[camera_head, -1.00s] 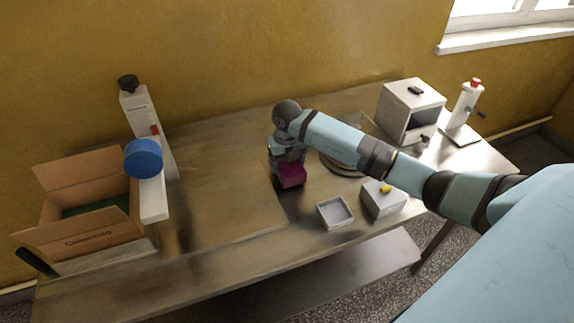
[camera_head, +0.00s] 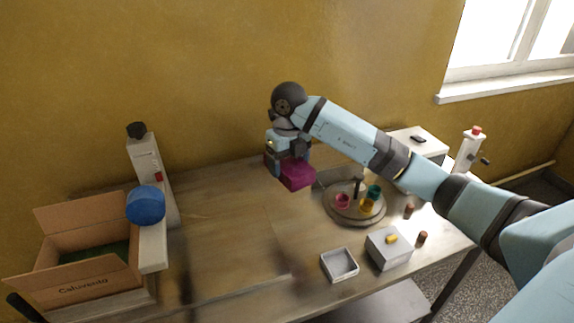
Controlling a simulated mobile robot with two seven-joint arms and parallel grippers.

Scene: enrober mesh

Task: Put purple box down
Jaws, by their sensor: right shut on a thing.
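The purple box (camera_head: 298,175) is a small magenta-purple block near the middle of the head view. My right gripper (camera_head: 286,160) is shut on it from behind and above. The box appears raised over the back part of the wooden table (camera_head: 225,235); the exact gap below it cannot be told. The fingertips are partly hidden by the box and the wrist. My left gripper does not show.
A round tray (camera_head: 345,214) with several small coloured cups stands right of the box. A shallow open tray (camera_head: 340,279) and a grey box (camera_head: 388,262) with a yellow top piece are in front. An open cardboard box (camera_head: 82,291) and a white machine with a blue disc (camera_head: 145,205) stand left. The middle-left tabletop is clear.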

